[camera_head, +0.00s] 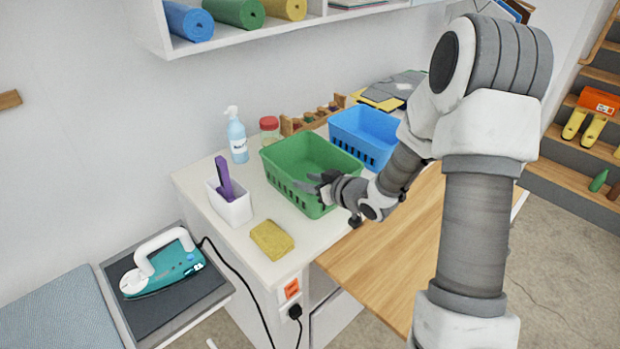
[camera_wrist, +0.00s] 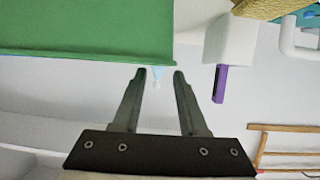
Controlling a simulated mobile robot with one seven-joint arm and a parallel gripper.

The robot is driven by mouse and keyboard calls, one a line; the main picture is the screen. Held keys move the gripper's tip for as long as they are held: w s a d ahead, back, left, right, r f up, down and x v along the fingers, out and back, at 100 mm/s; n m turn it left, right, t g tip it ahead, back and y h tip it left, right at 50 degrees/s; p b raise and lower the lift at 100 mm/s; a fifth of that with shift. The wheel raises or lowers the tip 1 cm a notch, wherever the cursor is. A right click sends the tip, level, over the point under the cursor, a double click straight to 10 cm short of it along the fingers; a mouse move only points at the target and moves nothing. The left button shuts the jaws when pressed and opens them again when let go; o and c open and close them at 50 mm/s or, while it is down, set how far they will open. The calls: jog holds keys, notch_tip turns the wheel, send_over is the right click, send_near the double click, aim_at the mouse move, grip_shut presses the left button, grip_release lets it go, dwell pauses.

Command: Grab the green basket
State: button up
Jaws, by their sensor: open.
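The green basket (camera_head: 283,181) stands upright on the white counter top, and its inside looks empty. My gripper (camera_head: 312,184) is at the basket's near side, by its rim, with open fingers. In the wrist view, my gripper (camera_wrist: 160,72) shows two spread fingers with nothing held between them. The green basket (camera_wrist: 85,30) fills the upper left there, and its edge lies just beyond the left fingertip. I cannot tell whether a finger touches the basket. My gripper and forearm hide part of its near right side in the head view.
A blue basket (camera_head: 367,138) stands right behind the green one. A white holder (camera_head: 232,208) with a purple item, a yellow sponge (camera_head: 271,239), a spray bottle (camera_head: 237,138) and a red-lidded jar (camera_head: 269,130) are close by. A wooden top (camera_head: 385,265) lies right.

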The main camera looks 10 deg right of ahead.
aim_at(287, 176)
jog(key=x, duration=0.3)
jog(key=shift+a+p+x, duration=0.15)
jog(key=shift+p+x, duration=0.05)
jog(key=shift+x, duration=1.15)
jog(key=shift+a+p+x, duration=0.15)
jog(key=shift+x, duration=1.2)
jog(key=shift+s+r, duration=0.1)
jog(key=shift+s, duration=0.1)
grip_shut()
